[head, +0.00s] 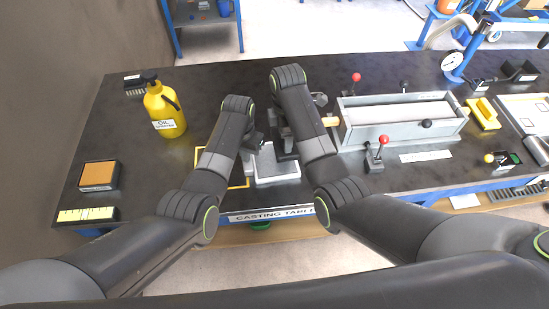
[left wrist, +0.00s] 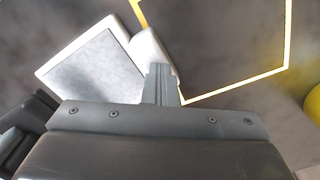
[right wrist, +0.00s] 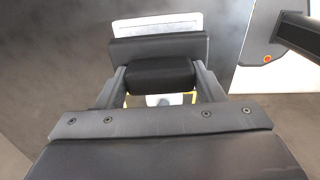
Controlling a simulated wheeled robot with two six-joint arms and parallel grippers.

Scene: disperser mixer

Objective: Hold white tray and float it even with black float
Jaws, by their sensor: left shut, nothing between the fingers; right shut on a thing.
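The white tray (head: 277,178) with a grey fill lies on the dark table near its front edge, beside a yellow outline. It also shows in the left wrist view (left wrist: 75,43) and partly in the right wrist view (right wrist: 125,24). My left gripper (head: 252,143), also in the left wrist view (left wrist: 162,70), is shut with nothing held, its tips at the tray's white rounded tab (left wrist: 148,48). My right gripper (right wrist: 160,78) is shut on the black handle of the black float (right wrist: 157,48), by the tray. The arm largely hides the float in the head view.
A yellow oil bottle (head: 164,110) stands at the back left. An orange-topped box (head: 98,175) is at the left. A grey trough (head: 398,118) with red-knobbed levers (head: 382,141) stands right of my right arm.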

